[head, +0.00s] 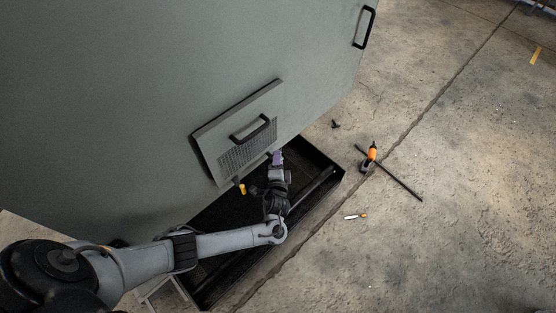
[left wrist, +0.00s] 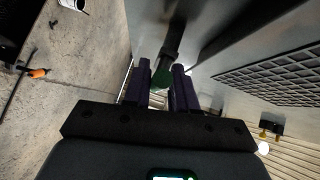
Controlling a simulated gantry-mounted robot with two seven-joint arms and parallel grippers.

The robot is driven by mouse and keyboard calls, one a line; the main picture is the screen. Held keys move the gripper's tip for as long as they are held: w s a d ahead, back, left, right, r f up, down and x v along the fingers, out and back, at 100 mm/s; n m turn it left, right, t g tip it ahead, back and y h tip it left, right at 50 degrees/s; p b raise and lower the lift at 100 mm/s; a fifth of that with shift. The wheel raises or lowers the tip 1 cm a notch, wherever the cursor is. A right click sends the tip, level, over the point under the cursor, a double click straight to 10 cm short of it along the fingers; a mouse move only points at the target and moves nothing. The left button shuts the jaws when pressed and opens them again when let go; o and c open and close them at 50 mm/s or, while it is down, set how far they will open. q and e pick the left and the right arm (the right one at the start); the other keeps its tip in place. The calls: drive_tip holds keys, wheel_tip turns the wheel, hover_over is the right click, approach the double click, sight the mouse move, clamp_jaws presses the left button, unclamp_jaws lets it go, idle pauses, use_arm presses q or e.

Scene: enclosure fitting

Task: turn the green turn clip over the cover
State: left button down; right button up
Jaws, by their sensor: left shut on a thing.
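The cover (head: 212,139) is a grey panel with a black handle and a grille, set tilted in the picture on the big grey enclosure (head: 120,100). Its grille (left wrist: 275,75) fills the right of the left wrist view. My left gripper (head: 277,156), with purple fingers, is at the cover's lower right edge. In the left wrist view, the green turn clip (left wrist: 162,78) sits between the fingers, which are shut on it. A dark stem runs beyond it along the grey wall. The fingers hide part of the clip, and I cannot tell whether it overlaps the cover. My right gripper is out of view.
A yellow-tipped dark fitting (head: 240,187) is at the cover's lower corner. A black tray (head: 326,164) lies below the enclosure, under my left arm. An orange-handled tool (head: 372,153), a black rod (head: 401,184) and a screwdriver (head: 355,216) lie on the floor.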

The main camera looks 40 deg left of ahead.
use_arm(q)
drive_tip(key=shift+s+d+f+b, duration=0.1)
drive_tip(key=shift+f+b, duration=0.15)
drive_tip(key=shift+b, duration=0.05)
idle(0.5)
